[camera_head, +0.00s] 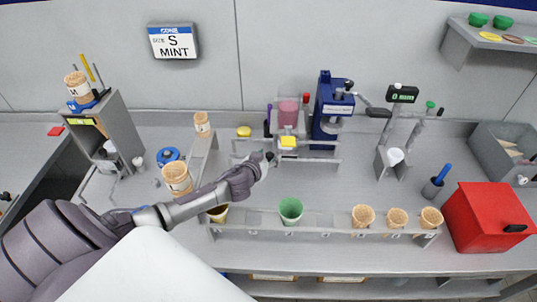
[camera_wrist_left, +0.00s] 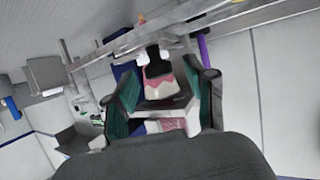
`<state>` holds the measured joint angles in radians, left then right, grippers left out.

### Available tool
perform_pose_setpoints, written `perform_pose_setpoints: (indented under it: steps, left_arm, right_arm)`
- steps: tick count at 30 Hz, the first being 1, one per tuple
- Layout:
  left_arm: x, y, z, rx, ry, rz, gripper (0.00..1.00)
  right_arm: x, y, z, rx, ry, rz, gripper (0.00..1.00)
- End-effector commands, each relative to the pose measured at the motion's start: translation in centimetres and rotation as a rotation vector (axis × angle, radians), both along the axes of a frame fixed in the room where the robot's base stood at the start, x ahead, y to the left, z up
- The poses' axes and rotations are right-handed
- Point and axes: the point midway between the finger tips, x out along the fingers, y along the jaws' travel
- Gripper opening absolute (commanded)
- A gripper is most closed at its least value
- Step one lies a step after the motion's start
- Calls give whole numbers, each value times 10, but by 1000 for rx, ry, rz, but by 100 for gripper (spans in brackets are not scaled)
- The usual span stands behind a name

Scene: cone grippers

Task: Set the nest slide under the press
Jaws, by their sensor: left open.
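The press (camera_head: 333,112) is a blue upright machine at the back middle of the bench. The nest slide looks to be the yellow-topped block (camera_head: 288,142) on grey rails (camera_head: 315,160), in front of and left of the press. My left gripper (camera_head: 268,158) is just left of that block, near the rails' left end. In the left wrist view my left gripper (camera_wrist_left: 165,95) is open. A white and pink piece and a dark knob-like part (camera_wrist_left: 157,62) show between its fingers; I cannot tell whether they touch. My right gripper is in neither view.
A front rack (camera_head: 330,225) holds a green cup (camera_head: 290,209) and several cones. A red box (camera_head: 487,217) stands at the right. A pink container (camera_head: 288,112) is behind the rails. Bare bench lies right of the rails.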

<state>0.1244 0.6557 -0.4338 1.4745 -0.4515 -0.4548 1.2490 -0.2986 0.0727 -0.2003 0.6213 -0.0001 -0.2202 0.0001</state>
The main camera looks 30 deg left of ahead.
Motion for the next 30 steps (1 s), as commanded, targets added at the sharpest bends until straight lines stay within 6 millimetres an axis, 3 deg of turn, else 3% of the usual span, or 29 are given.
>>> perform_pose_setpoints:
  steps: [11, 21, 30]
  left_arm:
    - [6, 1, -2, -1, 0, 0, 55]
    - [6, 1, -2, -1, 0, 0, 0]
    - [8, 0, -3, -2, -1, 1, 0]
  right_arm:
    - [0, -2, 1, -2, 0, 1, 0]
    - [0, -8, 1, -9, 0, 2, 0]
    - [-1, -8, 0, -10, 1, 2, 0]
